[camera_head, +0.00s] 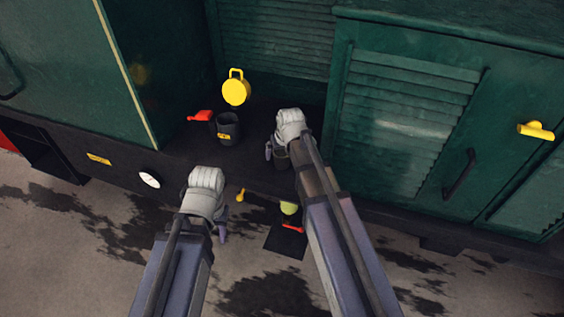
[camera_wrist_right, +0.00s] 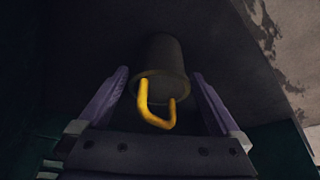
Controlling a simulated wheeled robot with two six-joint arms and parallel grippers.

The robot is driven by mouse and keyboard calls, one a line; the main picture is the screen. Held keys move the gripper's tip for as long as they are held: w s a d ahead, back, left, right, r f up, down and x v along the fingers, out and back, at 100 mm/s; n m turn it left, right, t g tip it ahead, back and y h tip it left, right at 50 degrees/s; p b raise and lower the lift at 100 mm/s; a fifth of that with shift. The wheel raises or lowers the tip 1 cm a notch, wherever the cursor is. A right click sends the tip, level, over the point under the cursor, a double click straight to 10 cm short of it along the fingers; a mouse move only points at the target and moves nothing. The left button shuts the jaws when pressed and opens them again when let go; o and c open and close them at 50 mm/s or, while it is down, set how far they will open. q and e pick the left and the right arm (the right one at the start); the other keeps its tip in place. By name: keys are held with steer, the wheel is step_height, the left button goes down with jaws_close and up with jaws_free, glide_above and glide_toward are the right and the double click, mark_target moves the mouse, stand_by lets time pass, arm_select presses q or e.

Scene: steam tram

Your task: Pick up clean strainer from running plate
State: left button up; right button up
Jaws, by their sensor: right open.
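A dark cylinder with a yellow loop handle, which looks like the strainer (camera_wrist_right: 161,62), stands on the dark running plate (camera_head: 185,150). In the head view the cylinder (camera_head: 282,160) shows only partly, behind my right gripper (camera_head: 277,150). In the right wrist view, my right gripper (camera_wrist_right: 160,78) is open, with one finger on each side of the cylinder and the yellow handle between them. I cannot tell whether the fingers touch it. My left gripper (camera_head: 221,228) is in front of the plate, lower left; its finger opening is hidden.
A dark pot with a yellow label (camera_head: 228,127), a red object (camera_head: 200,116) and a round yellow object with a handle (camera_head: 236,91) are left of my right gripper. Green louvred panels (camera_head: 400,120) rise behind.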

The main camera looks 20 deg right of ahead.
steer(key=b+x, duration=0.1)
steer(key=x, duration=0.1)
steer(key=shift+w+f+b, duration=0.1)
steer(key=shift+f+b, duration=0.2)
arm_select(q)
step_height(320, 180, down, 2)
steer(key=shift+f, duration=0.2)
arm_select(e)
steer(key=shift+r, duration=0.1)
steer(key=shift+c, duration=0.5)
steer(key=c, duration=1.2)
